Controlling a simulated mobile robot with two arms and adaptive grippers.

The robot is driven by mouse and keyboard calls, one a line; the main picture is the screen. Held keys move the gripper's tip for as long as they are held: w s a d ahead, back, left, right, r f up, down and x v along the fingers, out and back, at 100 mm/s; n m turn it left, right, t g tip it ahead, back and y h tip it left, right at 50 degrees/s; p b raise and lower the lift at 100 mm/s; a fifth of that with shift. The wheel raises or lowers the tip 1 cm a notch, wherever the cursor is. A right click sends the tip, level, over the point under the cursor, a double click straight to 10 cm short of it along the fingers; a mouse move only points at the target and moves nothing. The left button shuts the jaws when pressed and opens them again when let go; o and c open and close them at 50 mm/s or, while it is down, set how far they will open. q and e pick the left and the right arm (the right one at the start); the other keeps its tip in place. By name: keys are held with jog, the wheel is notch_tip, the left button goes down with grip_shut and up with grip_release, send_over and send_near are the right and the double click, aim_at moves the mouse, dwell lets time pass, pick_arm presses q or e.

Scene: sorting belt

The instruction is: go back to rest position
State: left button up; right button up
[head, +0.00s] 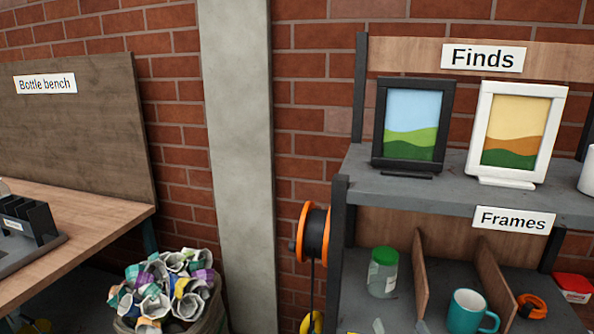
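Neither of my grippers shows in the head view, so their position and state are hidden. The shelf unit labelled Finds (489,58) stands at the right. On its upper grey shelf (540,203), labelled Frames, a black picture frame (377,125) and a white picture frame (476,130) stand upright side by side. They are apart from each other.
At the left is the Bottle bench (98,205) with a dark rack (30,222). A bin (213,318) of crumpled cans stands below. The shelf's lower compartments hold a green-lidded jar (382,275), a teal mug (466,312) and an orange item (533,304). An orange reel (312,232) hangs at its side.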

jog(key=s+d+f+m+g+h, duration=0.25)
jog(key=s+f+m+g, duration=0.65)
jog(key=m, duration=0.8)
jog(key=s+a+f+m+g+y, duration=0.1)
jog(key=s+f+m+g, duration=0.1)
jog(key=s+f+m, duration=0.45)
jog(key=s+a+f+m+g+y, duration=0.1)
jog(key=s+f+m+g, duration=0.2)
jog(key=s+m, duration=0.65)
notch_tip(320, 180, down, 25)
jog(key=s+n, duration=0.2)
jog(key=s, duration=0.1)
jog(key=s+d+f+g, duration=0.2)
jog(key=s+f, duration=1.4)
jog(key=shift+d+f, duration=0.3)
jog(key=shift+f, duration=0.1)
